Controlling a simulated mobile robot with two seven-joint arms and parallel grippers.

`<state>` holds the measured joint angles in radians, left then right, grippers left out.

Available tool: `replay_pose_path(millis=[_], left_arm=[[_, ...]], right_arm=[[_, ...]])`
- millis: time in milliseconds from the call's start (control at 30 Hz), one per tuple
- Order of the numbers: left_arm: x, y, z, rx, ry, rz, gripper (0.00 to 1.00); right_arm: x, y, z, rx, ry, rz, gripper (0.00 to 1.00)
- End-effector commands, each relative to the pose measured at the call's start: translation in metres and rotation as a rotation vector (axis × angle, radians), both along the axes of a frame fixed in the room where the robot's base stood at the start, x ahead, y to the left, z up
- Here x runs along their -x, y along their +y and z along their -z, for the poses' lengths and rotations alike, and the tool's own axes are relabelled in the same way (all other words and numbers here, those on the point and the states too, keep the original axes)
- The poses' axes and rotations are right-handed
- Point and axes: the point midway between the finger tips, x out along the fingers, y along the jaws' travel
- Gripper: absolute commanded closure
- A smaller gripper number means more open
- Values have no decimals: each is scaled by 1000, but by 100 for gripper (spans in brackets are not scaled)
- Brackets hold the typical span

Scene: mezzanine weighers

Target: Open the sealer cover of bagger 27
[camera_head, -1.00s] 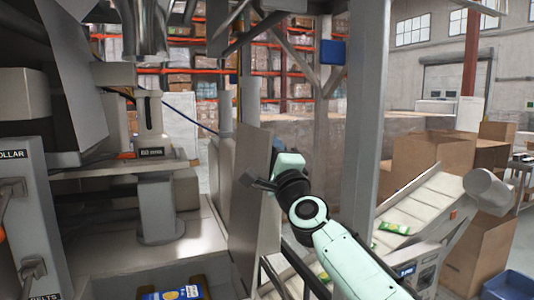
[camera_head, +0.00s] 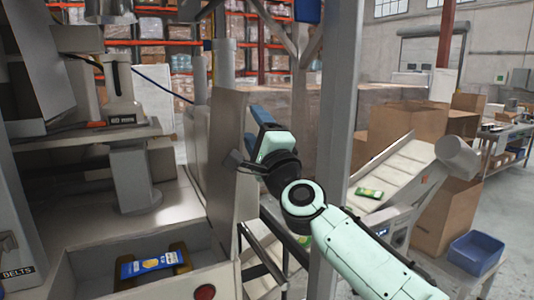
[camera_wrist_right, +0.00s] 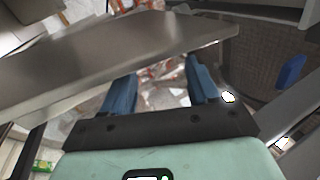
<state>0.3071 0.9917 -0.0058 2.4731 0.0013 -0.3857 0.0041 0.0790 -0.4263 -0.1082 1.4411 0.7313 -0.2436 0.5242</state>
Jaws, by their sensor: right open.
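A tall grey metal panel (camera_head: 230,165), which looks like the sealer cover, stands upright at the right side of the bagging machine in the head view. A small dark handle-like piece (camera_head: 238,160) juts from its right side. My right gripper (camera_head: 257,113) is just right of the panel's upper part, blue fingers pointing up and away. In the right wrist view its fingers (camera_wrist_right: 160,88) are apart with nothing seen between them. Contact cannot be told. My left gripper is out of view.
A tray (camera_head: 90,285) with a blue and yellow bag (camera_head: 150,265) sits low in front. A grey post (camera_head: 338,130) stands right of my gripper. An inclined conveyor (camera_head: 385,180) and cardboard boxes (camera_head: 405,135) are farther right.

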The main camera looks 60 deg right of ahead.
Motion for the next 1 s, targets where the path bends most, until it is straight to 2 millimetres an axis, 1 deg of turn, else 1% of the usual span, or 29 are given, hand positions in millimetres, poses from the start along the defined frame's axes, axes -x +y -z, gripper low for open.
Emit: replay_pose_path(millis=[33, 200, 300, 400, 567, 1000], left_arm=[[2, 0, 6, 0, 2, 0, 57], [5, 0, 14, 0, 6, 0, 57], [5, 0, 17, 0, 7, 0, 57], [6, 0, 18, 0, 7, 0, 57], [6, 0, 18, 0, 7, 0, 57], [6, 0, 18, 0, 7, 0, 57]], right_arm=[[11, 6, 7, 0, -1, 1, 40], [37, 24, 19, 0, -2, 2, 40], [47, 31, 24, 0, -2, 2, 40], [54, 36, 27, -1, -3, 1, 40], [56, 38, 28, -1, -2, 2, 40], [56, 38, 28, -1, -1, 1, 40]])
